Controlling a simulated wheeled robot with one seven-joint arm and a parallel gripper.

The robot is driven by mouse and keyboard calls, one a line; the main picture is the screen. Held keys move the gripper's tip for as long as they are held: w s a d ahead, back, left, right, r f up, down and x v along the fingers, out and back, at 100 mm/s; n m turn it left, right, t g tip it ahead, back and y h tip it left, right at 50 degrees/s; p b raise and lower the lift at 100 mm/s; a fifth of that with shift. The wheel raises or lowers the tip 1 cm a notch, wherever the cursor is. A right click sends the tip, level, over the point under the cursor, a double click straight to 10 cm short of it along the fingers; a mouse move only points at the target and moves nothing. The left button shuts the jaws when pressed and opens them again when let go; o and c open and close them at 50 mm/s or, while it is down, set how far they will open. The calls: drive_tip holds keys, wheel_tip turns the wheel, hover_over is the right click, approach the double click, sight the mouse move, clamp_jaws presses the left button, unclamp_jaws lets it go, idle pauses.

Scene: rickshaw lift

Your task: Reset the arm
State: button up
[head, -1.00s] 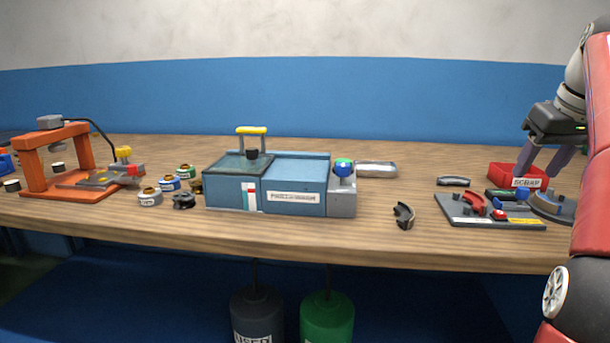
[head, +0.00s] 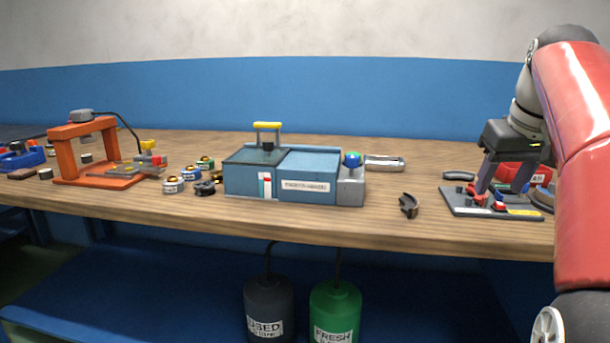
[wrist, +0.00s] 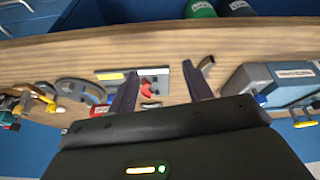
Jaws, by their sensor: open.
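My gripper (head: 500,188) is at the right end of the bench, above a grey fixture plate (head: 462,201) with red and blue parts on it. My red arm comes in from the right side and hides part of the bench's right end.
A blue parts washer (head: 310,176) stands mid-bench, with a dark curved part (head: 409,205) to its right. A red bin (head: 535,172) is partly hidden behind my gripper. An orange press (head: 65,160) stands left. Used (head: 268,305) and fresh (head: 335,310) containers are below the bench.

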drive_tip(key=s+a+f, duration=0.5)
drive_tip(key=a+f, duration=0.2)
drive_tip(key=a, duration=0.1)
drive_tip(key=s+a+f, duration=0.5)
drive_tip(key=a+f, duration=0.2)
drive_tip(key=a, duration=0.2)
drive_tip(key=s+a+f+t, duration=0.1)
drive_tip(key=s+a+f, duration=0.2)
drive_tip(key=s+f, duration=0.4)
wheel_tip(320, 180, down, 4)
drive_tip(key=shift+s+r+n+y, duration=0.1)
drive_tip(key=shift+s+n+y, duration=0.05)
drive_tip(key=shift+n+y, duration=0.25)
drive_tip(key=shift+a, duration=0.1)
